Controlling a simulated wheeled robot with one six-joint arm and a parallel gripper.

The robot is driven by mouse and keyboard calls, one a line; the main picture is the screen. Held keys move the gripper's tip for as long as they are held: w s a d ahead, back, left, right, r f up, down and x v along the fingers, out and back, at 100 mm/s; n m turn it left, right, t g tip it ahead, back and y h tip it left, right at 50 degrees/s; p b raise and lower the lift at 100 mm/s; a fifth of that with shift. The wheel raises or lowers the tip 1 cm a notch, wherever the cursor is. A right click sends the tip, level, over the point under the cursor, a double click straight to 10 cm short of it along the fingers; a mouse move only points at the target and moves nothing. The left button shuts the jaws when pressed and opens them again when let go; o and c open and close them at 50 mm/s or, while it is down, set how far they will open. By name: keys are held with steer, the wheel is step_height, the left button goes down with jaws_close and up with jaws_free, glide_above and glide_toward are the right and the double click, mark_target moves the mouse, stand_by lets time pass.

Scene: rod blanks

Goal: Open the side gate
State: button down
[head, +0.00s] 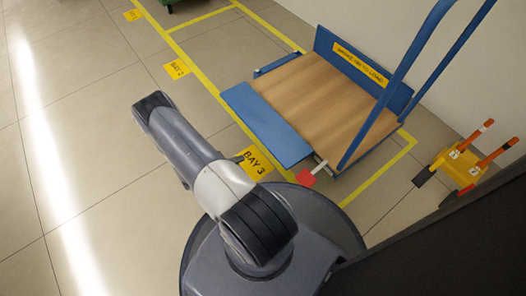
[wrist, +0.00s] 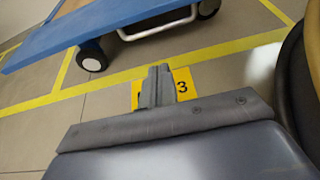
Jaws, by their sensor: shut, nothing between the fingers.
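A platform cart with a wooden deck (head: 318,95) stands in the yellow-lined bay in the head view. Its near-side blue panel (head: 265,124) extends outward from the deck edge, folded down rather than upright. The far blue panel (head: 345,62) stands upright with a yellow label. In the wrist view the blue panel (wrist: 120,22) crosses the top left, above the caster wheels. My gripper (wrist: 159,75) is shut and empty, over the floor beside the cart and apart from the panel.
A red pedal (head: 306,178) sticks out at the cart's near corner. A white looped bar (wrist: 158,27) sits under the deck. A blue push handle (head: 398,75) rises at the right. The floor on the left is clear.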

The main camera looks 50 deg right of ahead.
mark_target(262, 142)
steer(key=f+b+x, duration=0.1)
steer(key=b+x, duration=0.3)
steer(key=x, duration=0.7)
steer(key=shift+w+a+r, duration=0.1)
steer(key=shift+a+r, duration=0.05)
steer(key=shift+r, duration=2.25)
step_height(262, 142, up, 3)
steer(key=t+y+p, duration=0.1)
steer(key=y+p, duration=0.2)
steer(key=shift+r+p, duration=0.15)
steer(key=shift+p, duration=0.2)
steer(key=p+v, duration=0.3)
steer(key=v, duration=0.7)
steer(key=shift+a+p, duration=0.2)
steer(key=shift+p, duration=0.15)
